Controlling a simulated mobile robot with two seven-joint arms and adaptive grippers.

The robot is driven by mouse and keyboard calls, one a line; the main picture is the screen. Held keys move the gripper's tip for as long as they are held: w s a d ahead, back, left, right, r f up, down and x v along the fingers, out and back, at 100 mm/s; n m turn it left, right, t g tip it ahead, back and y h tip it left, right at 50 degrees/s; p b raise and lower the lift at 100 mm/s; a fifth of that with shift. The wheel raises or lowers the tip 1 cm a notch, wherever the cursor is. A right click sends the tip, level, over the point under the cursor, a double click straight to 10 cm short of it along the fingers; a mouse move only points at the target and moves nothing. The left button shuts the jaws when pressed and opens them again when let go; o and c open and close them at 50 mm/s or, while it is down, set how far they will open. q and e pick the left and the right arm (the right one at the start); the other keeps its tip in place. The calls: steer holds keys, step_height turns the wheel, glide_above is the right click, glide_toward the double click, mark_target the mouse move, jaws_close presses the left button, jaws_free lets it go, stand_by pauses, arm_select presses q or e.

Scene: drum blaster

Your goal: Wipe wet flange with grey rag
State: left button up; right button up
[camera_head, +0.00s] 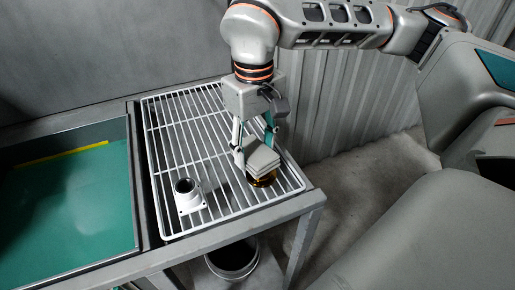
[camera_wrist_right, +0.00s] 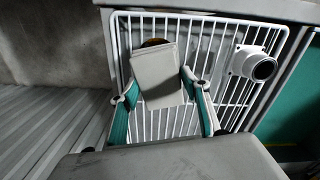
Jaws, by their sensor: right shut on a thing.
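My right gripper (camera_head: 254,142) is above the right part of the white wire rack (camera_head: 215,221), pointing down. It is shut on the grey rag (camera_head: 262,160), which looks like a folded, layered pad. The rag also shows between the fingers in the right wrist view (camera_wrist_right: 157,80). A shiny amber-brown round part (camera_head: 264,181) lies directly under the rag and is mostly hidden by it; I cannot tell if they touch. A white flange (camera_head: 187,196) with a square base and dark bore stands on the rack to the left. Wetness is not clear on either part. My left gripper is out of view.
A green-bottomed basin (camera_head: 75,210) with a yellow strip (camera_head: 62,153) is left of the rack. A dark bucket (camera_head: 232,262) stands below the rack's front edge. A corrugated wall (camera_head: 335,110) rises behind. The rack's left and back parts are clear.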

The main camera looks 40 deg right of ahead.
mark_target(268, 163)
steer(key=shift+s+r+p, duration=0.1)
steer(key=shift+s+p, duration=0.35)
steer(key=shift+s, duration=0.6)
steer(key=shift+s+d+p, duration=0.1)
steer(key=shift+s+p, duration=0.3)
steer(key=shift+s, duration=0.8)
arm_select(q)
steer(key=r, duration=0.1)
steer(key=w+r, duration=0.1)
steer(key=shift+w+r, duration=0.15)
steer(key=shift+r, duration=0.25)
arm_select(e)
steer(key=shift+w, duration=0.15)
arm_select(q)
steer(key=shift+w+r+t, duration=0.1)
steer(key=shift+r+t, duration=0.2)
arm_select(e)
steer(key=shift+w, duration=2.1)
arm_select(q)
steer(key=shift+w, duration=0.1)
